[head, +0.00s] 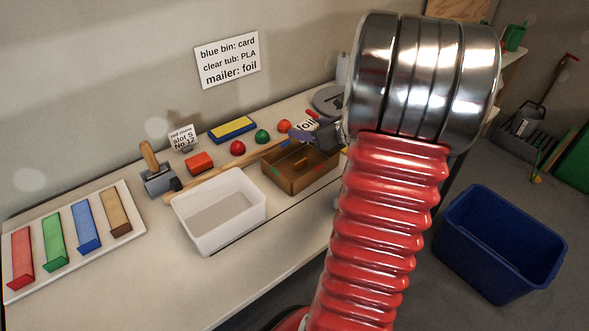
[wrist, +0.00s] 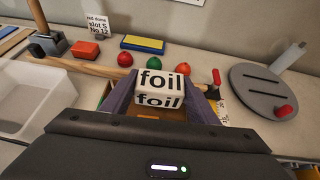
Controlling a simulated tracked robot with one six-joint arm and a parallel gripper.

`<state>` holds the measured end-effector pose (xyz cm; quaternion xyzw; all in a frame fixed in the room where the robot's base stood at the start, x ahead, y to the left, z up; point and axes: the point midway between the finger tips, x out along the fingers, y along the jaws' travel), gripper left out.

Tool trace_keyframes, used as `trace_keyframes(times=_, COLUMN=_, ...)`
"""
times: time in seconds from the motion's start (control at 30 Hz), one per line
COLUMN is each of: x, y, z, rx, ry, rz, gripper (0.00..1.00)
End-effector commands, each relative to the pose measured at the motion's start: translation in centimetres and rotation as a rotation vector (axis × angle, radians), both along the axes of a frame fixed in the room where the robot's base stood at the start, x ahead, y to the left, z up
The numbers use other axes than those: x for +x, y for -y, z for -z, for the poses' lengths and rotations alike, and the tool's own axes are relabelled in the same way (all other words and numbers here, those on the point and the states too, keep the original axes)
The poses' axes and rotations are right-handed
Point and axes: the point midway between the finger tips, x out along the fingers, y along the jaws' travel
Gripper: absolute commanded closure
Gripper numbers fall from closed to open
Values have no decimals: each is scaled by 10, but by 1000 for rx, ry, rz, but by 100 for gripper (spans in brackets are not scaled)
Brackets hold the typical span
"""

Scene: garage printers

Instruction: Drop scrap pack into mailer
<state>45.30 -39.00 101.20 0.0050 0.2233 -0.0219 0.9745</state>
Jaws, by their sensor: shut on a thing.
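My gripper (wrist: 160,92) is shut on a white scrap pack (wrist: 160,80) with "foil" printed in black on its faces. In the wrist view the pack sits between the two grey fingers. In the head view the pack (head: 307,123) partly shows beside the gripper, above the back right part of an open brown box (head: 305,186), which looks like the mailer. The box holds some small coloured bits. My arm hides the area right of the box. A wall sign (head: 227,60) reads "blue bin: card, clear tub: PLA, mailer: foil".
A clear white tub (head: 222,234) stands left of the brown box. A grey disc (wrist: 275,90) with a red knob lies at right. A blue bin (head: 490,262) stands on the floor.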

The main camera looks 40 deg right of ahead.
Motion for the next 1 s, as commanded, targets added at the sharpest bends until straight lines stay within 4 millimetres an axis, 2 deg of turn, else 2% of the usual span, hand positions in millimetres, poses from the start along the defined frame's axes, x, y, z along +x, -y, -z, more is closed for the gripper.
trace_keyframes(times=0.23, x=-2, y=2, z=12, rx=2, ry=-1, rz=4, gripper=67)
trace_keyframes(times=0.7, x=-3, y=2, z=55, rx=1, ry=-1, rz=6, gripper=67)
trace_keyframes(times=1.0, x=-3, y=3, z=60, rx=0, ry=0, rz=8, gripper=67)
